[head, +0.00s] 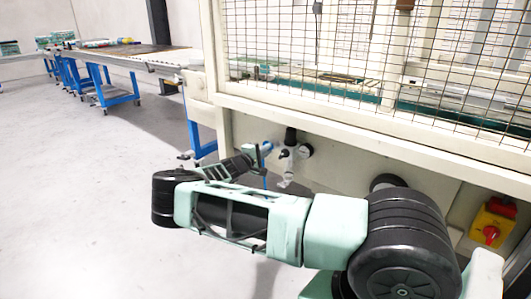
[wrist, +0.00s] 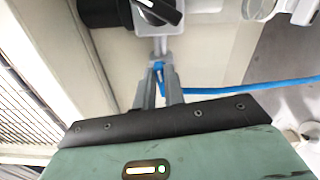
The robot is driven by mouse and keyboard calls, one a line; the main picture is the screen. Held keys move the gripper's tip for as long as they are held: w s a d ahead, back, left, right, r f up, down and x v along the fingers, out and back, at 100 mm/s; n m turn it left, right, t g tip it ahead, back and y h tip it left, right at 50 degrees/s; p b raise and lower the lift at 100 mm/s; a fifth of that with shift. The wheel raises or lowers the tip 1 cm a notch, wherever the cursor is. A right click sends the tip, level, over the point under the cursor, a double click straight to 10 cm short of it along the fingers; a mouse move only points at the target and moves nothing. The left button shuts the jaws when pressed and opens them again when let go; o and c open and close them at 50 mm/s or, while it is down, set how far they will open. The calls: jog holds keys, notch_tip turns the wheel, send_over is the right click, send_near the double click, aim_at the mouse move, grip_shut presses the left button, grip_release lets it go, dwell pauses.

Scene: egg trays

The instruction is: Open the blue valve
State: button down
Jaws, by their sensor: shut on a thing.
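The blue valve (head: 267,147) is a small blue handle at the left of the air-regulator fittings, under the caged machine. In the wrist view a bit of the blue valve (wrist: 158,66) shows between the fingertips. My gripper (head: 258,152) reaches it from the left in the head view. In the wrist view my gripper (wrist: 160,78) has its two grey fingers close together, shut on the blue valve. Most of the handle is hidden by the fingers, so its exact angle cannot be told.
The regulator (head: 290,145) with a black knob and a round gauge (head: 305,151) sits just right of the valve. A blue hose (wrist: 260,87) runs off to the right. A red-and-yellow switch (head: 492,233) is on the machine at right. Open floor lies left.

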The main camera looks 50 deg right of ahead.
jog(key=shift+f+m, duration=0.2)
jog(key=shift+m, duration=0.7)
jog(key=shift+b, duration=0.3)
jog(key=c, duration=1.5)
grip_release()
jog(key=shift+a, duration=0.15)
jog(key=a+p, duration=0.1)
jog(key=a, duration=0.4)
jog(key=s+a+p, duration=0.1)
jog(key=a, duration=0.5)
jog(key=a+p, duration=0.1)
jog(key=a, duration=0.5)
jog(key=shift+s+a, duration=0.1)
jog(key=shift+s, duration=0.1)
